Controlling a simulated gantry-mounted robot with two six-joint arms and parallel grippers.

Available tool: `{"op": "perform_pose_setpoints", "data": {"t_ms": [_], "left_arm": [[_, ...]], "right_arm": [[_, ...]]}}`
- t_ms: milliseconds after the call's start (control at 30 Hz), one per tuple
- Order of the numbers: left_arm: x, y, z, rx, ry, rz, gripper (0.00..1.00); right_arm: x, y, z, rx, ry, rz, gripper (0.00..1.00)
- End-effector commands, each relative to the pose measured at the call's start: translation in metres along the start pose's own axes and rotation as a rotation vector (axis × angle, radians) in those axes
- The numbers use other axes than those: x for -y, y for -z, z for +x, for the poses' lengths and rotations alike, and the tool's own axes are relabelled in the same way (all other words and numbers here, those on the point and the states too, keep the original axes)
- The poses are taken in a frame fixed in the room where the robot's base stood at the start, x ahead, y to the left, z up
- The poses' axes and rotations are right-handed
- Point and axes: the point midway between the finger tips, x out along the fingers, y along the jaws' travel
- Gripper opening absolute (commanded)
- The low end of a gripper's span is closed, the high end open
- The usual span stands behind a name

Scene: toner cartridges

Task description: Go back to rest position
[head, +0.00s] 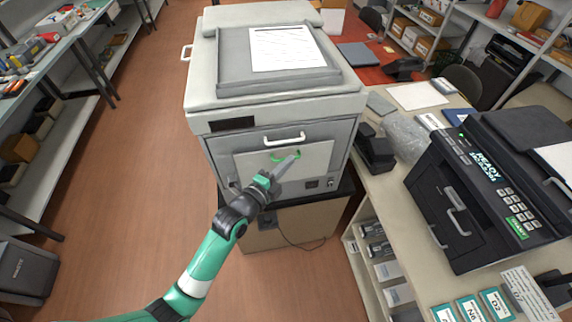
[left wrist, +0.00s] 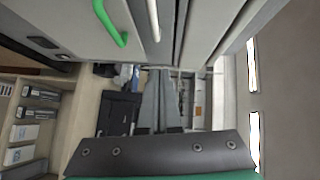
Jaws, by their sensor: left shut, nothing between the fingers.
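My left gripper (head: 296,155) is at the front of the large grey copier (head: 284,118), in front of its lower panel. Its fingers are shut and empty; they also show together in the left wrist view (left wrist: 160,95). A green handle (head: 276,158) on that panel is right beside the fingertips in the head view, and whether they touch cannot be told. In the left wrist view the green handle (left wrist: 109,22) is at the top, to the left of the fingers. A white handle (head: 285,140) is just above. My right gripper is out of view.
The copier stands on a brown box-like base (head: 290,228). To the right is a table (head: 400,210) with a black printer (head: 490,190) and boxed cartridges (head: 470,309). Shelves (head: 75,60) line the left. The brown floor (head: 150,130) between is clear.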

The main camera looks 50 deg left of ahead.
Motion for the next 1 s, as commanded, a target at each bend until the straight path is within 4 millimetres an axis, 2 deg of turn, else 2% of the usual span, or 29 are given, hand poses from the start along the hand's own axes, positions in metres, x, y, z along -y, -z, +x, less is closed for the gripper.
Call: {"op": "perform_pose_setpoints", "data": {"t_ms": [100, 467, 533, 600, 667, 767, 833, 933, 1000], "left_arm": [[-0.001, 0.000, -0.008, 0.000, 0.000, 0.000, 0.00], [-0.001, 0.000, -0.008, -0.001, 0.000, 0.000, 0.00], [0.000, 0.006, -0.008, -0.012, 0.002, 0.002, 0.00], [0.014, 0.018, -0.002, -0.036, 0.027, 0.005, 0.00], [0.038, 0.035, 0.005, -0.066, 0.072, 0.008, 0.00], [0.104, 0.069, 0.010, -0.128, 0.198, 0.012, 0.00], [0.161, 0.096, 0.005, -0.177, 0.305, 0.006, 0.00], [0.241, 0.133, -0.017, -0.260, 0.446, -0.070, 0.00], [0.295, 0.155, -0.041, -0.332, 0.536, -0.168, 0.00]], "right_arm": [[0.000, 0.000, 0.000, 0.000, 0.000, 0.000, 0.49], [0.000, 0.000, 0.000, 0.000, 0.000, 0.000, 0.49], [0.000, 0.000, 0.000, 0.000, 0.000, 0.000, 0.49], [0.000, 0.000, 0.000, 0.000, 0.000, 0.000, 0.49], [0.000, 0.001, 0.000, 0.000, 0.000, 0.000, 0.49], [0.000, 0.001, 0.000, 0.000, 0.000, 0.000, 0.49], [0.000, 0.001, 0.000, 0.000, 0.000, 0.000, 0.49], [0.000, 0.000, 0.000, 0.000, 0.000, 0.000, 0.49], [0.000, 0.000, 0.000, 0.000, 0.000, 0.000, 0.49]]}}
